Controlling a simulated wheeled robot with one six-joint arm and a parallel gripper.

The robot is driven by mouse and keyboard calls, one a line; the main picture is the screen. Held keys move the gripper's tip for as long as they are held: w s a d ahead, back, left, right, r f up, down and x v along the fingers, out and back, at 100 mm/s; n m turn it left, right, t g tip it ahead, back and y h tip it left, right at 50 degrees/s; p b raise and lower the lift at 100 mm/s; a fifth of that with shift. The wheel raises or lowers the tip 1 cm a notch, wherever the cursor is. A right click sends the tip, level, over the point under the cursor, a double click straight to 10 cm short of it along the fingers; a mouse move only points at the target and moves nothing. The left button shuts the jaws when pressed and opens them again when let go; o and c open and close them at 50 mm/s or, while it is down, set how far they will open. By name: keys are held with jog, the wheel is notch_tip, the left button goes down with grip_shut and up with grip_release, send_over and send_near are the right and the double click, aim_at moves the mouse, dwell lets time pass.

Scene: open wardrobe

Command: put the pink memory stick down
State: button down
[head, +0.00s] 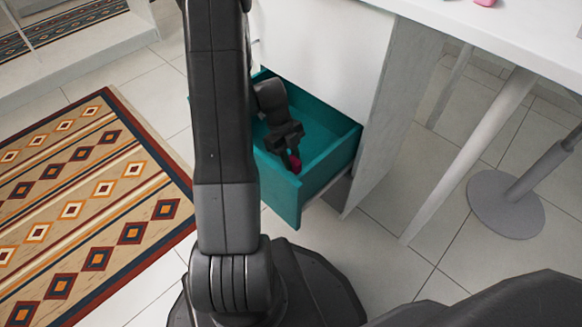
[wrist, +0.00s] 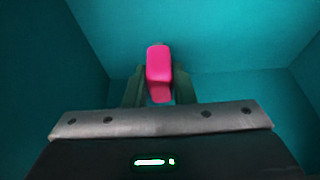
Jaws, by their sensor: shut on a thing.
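The pink memory stick (wrist: 159,66) is between the fingers of my gripper (wrist: 159,92) in the wrist view. My gripper is shut on it. In the head view my gripper (head: 291,160) is inside the open teal drawer (head: 318,170), near its front panel, and a small part of the pink memory stick (head: 295,163) shows at the fingertips. The teal drawer walls (wrist: 60,50) surround the stick in the wrist view. I cannot tell whether the stick touches the drawer bottom.
The drawer sits under a white desk top (head: 480,30), with a white panel (head: 385,110) to its right. A pink object (head: 485,2) lies on the desk. A round grey stand base (head: 505,204) is at the right. A patterned rug (head: 90,210) lies at the left.

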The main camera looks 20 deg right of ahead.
jog(key=shift+f+b, duration=0.55)
jog(key=shift+f, duration=1.15)
jog(key=shift+f, duration=0.15)
jog(key=c, duration=1.2)
grip_release()
jog(key=shift+r, duration=0.4)
jog(key=p+v, duration=0.4)
jog(key=v, duration=0.7)
jog(key=shift+w+r+p, duration=0.15)
jog(key=shift+r+p, duration=0.15)
jog(key=shift+p, duration=0.1)
jog(key=shift+a+f, duration=0.1)
jog(key=shift+a, duration=0.05)
